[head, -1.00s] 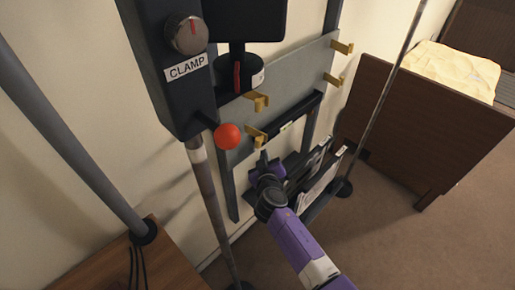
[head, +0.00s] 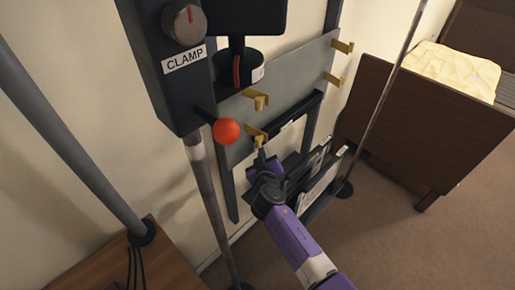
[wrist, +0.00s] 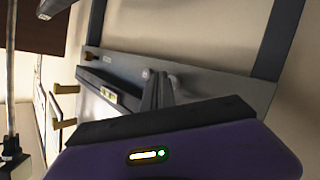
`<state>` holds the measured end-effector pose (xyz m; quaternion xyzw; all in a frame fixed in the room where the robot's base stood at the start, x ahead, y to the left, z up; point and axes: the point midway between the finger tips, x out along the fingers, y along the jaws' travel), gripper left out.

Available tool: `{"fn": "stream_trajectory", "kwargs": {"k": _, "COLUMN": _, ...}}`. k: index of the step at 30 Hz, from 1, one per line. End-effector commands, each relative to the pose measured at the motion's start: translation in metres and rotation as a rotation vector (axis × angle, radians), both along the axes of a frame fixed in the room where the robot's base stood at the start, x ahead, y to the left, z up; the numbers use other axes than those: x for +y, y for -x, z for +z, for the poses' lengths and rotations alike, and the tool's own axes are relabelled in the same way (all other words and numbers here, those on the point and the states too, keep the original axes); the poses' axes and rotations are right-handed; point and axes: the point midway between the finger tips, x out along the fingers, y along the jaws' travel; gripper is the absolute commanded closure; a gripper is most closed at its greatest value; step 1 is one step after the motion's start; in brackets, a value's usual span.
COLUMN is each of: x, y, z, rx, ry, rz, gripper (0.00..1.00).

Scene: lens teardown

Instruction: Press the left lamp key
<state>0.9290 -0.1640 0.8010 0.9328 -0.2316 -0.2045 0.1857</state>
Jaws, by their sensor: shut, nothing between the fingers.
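I cannot clearly pick out a left lamp key in either view. A grey panel (head: 296,75) on the wall carries several brass hooks (head: 257,101). A dark bar (head: 300,117) with a small pale plate (head: 286,127) lies along its lower edge. The panel (wrist: 215,84) and pale plate (wrist: 108,95) also show in the wrist view. My gripper (head: 261,154) is shut and empty, its tip close to the lower left hook. In the wrist view its dark fingers (wrist: 160,88) overlap the panel; contact cannot be told. They hide part of it.
A red ball knob (head: 226,131) sticks out left of my gripper, under a dark box with a CLAMP label (head: 184,60) and dial. Dark flat items (head: 318,180) stand right of my gripper. Poles rise on both sides. A wooden bed end (head: 405,125) stands right.

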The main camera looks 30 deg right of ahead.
Motion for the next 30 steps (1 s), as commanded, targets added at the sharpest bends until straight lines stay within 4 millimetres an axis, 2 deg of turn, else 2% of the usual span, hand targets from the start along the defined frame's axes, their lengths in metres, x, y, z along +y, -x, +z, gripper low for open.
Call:
{"fn": "stream_trajectory", "kwargs": {"k": 20, "x": 0.0014, "y": -0.0076, "z": -0.0002, "rx": 0.000, "ry": 0.001, "rz": -0.001, "gripper": 1.00}}
{"fn": "stream_trajectory", "kwargs": {"k": 30, "x": 0.0003, "y": -0.0003, "z": -0.0003, "rx": 0.001, "ry": 0.000, "rz": 0.000, "gripper": 1.00}}
